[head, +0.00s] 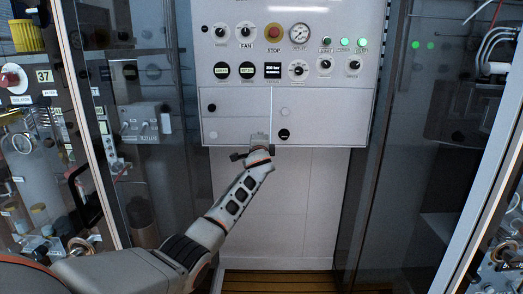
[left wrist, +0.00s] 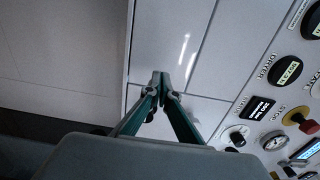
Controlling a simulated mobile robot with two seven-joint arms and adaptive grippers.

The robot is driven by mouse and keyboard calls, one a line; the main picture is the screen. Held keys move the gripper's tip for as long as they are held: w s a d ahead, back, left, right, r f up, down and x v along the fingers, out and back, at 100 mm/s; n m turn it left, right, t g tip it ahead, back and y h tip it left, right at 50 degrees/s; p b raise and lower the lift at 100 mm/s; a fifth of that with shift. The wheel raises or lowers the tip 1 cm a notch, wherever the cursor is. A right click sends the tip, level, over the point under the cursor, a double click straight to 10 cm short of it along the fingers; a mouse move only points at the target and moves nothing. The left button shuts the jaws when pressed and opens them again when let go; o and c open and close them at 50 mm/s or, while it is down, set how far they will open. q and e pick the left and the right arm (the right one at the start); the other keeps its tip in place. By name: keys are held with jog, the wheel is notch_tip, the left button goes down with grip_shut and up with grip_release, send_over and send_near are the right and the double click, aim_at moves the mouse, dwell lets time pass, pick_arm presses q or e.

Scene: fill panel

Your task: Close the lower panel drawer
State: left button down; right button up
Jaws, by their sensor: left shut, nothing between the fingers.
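The white lower panel (head: 330,112) is below the control panel, split by thin seams into left and right parts with small dark and pale knobs. Its face looks nearly flush with the cabinet, but I cannot tell whether a drawer stands out slightly. My left gripper (head: 258,138) is at the panel's lower edge, left of the middle, and hides part of it. In the left wrist view its teal fingers (left wrist: 163,76) are together and empty, their tips over the pale panel front (left wrist: 165,45) near a seam. I cannot tell whether they touch it. My right gripper is not in view.
Above are the control panel's dials, green lamps, a pressure gauge (head: 300,33) and a red stop knob (head: 274,32). Glass doors stand on the left (head: 135,80) and right (head: 420,130). A plain white wall (head: 300,210) is below the drawers, above a wooden floor (head: 275,282).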

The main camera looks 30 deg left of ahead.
pick_arm(q)
jog(key=p+v, duration=0.2)
jog(key=v, duration=0.8)
jog(key=shift+s+p, duration=0.15)
jog(key=shift+p, duration=0.2)
jog(key=s+d+f+n+g+h, duration=0.1)
jog(key=s+d+f+h, duration=0.1)
jog(key=s+d+f, duration=0.6)
jog(key=s+d+f+h, duration=0.2)
jog(key=s+f+h, duration=0.15)
jog(key=f, duration=0.95)
jog(key=s+d+f+n+g+h, duration=0.1)
jog(key=s+d+f+h, duration=0.1)
jog(key=s+d+f, duration=0.6)
jog(key=s+d+f+n+g+h, duration=0.1)
jog(key=s+d+f+n, duration=0.1)
jog(key=s, duration=0.7)
jog(key=s+d+f+n+g+h, duration=0.1)
jog(key=s+d+f+h, duration=0.1)
jog(key=s+d+f, duration=0.3)
jog(key=s+d+f+n+h, duration=0.1)
jog(key=s+f, duration=0.5)
jog(key=s, duration=0.7)
jog(key=d+n, duration=0.1)
jog(key=d, duration=0.1)
jog(key=shift+s+d+n+g+p, duration=0.15)
jog(key=shift+d+n+g+p, duration=0.15)
jog(key=shift+d+g+p, duration=0.1)
jog(key=shift+f, duration=0.15)
